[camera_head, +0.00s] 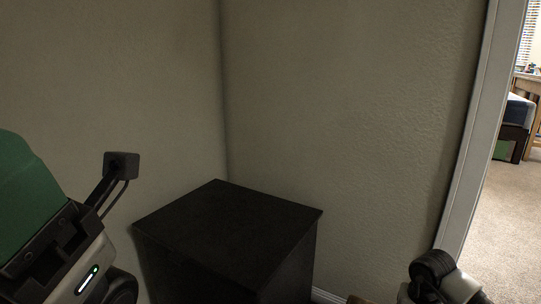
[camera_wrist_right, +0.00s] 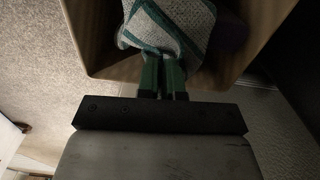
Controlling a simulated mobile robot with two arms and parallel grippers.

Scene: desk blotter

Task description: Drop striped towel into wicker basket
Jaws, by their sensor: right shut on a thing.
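The striped towel (camera_wrist_right: 178,22) is pale grey-white with green stripes, bunched at the top of the right wrist view. My right gripper (camera_wrist_right: 163,70) has its green fingers close together, shut on the towel's near edge. A tan-brown open container (camera_wrist_right: 92,35) has walls on both sides of the towel, and the towel is over or within its opening; I cannot tell how deep. It seems to be the wicker basket, but no weave shows. My left gripper (camera_head: 28,195) is at the left edge of the head view, large and green, and cut off, so its jaws cannot be judged.
A black cabinet (camera_head: 228,232) stands in the wall corner, close to my left arm. A white door frame (camera_head: 478,130) and a carpeted room are at right. A dark purple thing (camera_wrist_right: 232,38) lies in the container beside the towel. Carpet (camera_wrist_right: 30,60) is clear left of it.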

